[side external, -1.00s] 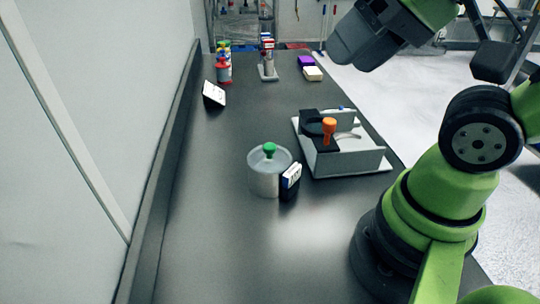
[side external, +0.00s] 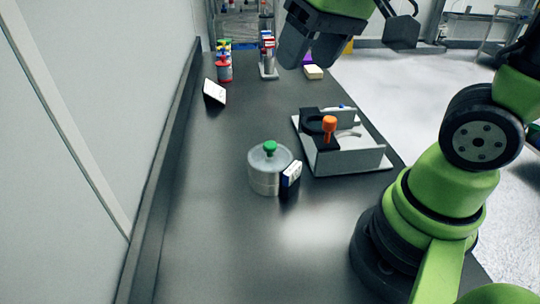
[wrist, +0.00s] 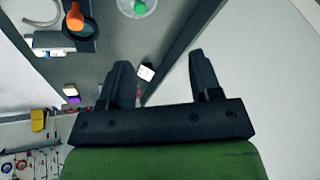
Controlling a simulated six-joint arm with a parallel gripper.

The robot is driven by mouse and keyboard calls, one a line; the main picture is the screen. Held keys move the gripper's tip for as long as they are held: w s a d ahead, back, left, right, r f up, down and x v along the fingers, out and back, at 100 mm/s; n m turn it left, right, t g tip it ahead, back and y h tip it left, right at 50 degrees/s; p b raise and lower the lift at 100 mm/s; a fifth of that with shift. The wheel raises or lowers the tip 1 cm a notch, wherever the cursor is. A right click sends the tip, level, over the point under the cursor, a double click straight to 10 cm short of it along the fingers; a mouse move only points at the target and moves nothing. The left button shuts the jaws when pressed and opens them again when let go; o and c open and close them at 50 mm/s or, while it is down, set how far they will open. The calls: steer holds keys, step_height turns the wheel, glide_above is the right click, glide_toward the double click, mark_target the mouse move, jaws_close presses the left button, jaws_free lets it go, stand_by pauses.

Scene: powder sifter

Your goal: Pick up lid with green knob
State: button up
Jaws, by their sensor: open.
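A tilted white card (side external: 214,92) and bottles (side external: 224,68) are farther back. The near bench is clear.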

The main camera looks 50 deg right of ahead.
steer(key=w+d+f+n+g+h, duration=0.1)
steer(key=w+d+f+g, duration=0.15)
steer(key=w+f, duration=0.5)
steer(key=g, duration=0.2)
glide_above(270, 144)
steer(key=f, duration=0.7)
steer(key=shift+s+a+f, duration=0.2)
steer(key=shift+a+f, duration=0.05)
steer(key=shift+f, duration=0.1)
steer(key=shift+w+d+f, duration=0.15)
steer(key=shift+f, duration=1.35)
steer(key=shift+w+d+f, duration=0.1)
steer(key=shift+d+f, duration=0.05)
steer(key=shift+f, duration=1.35)
steer(key=c, duration=1)
